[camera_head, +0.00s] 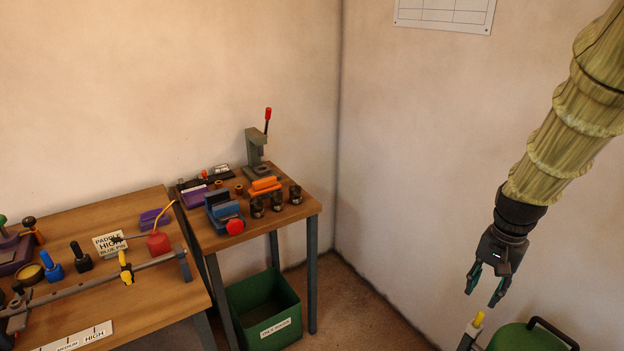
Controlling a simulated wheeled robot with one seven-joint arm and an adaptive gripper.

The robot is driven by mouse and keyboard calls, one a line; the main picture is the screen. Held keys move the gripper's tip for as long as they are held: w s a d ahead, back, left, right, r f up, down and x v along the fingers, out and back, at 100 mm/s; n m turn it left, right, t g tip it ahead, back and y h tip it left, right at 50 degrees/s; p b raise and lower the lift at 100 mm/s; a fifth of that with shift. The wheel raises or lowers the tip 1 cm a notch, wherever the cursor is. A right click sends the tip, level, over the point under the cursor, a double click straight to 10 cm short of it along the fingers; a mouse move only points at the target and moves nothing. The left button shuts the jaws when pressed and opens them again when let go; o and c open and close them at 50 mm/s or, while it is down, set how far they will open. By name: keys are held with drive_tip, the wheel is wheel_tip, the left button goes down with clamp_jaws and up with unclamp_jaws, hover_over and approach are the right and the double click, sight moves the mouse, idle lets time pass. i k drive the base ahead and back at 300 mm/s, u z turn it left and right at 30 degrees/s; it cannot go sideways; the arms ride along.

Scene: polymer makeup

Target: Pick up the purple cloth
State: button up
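A small folded-looking purple item (155,219), which may be the purple cloth, lies near the back right of the left workbench. Another purple item (194,197) lies at the left edge of the small table, partly hidden by the blue vise; I cannot tell which of the two is the cloth. My gripper (484,289) hangs at the right, pointing down, open with nothing between its fingers. It is far to the right of both purple items.
The left workbench (146,311) holds a red oil can (158,243), a long metal bar fixture and several knobs. The small table (290,217) holds a blue vise (222,210) and a lever press (256,152). A green bin (265,303) stands beneath. A green lidded container (530,338) is below my gripper.

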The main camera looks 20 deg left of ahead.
sight(147, 220)
drive_tip(key=u, duration=0.4)
drive_tip(key=i, duration=1.05)
drive_tip(key=u, duration=1.5)
drive_tip(key=i, duration=0.7)
drive_tip(key=u, duration=0.75)
